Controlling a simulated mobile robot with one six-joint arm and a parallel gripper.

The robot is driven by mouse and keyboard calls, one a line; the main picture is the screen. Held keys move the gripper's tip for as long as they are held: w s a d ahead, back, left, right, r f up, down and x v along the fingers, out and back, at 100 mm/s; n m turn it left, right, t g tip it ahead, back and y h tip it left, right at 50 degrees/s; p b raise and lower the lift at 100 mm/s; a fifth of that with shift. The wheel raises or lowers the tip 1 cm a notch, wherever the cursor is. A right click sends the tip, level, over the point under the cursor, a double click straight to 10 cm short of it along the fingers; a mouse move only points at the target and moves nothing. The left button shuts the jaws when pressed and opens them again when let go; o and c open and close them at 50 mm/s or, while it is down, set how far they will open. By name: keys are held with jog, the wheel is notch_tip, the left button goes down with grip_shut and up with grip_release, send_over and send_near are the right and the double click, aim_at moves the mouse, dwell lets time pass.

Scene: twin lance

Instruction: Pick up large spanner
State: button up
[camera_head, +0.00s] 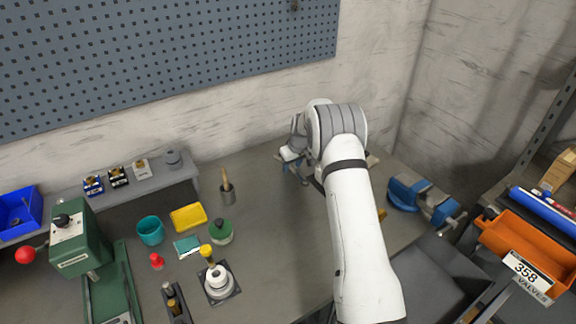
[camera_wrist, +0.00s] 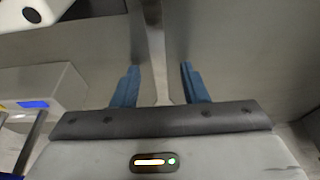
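A long, narrow grey metal shape (camera_wrist: 156,55) runs up the wrist view between my fingers. It looks like a spanner shank, but its ends are not clear, so I cannot be sure it is the large spanner. My gripper (camera_wrist: 160,70) has two blue fingers standing apart, with visible gaps on both sides of this shape. In the head view my gripper (camera_head: 303,178) is small and low over the back of the bench, partly hidden by my arm. No spanner can be made out in the head view.
On the bench (camera_head: 268,235) stand a blue vise (camera_head: 408,193) at right, and a green press (camera_head: 75,245), teal cup (camera_head: 150,230), yellow box (camera_head: 188,217) and green pot (camera_head: 220,231) at left. An orange bin (camera_head: 515,252) is far right. The bench middle is fairly clear.

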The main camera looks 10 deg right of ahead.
grip_shut()
dwell(0.5)
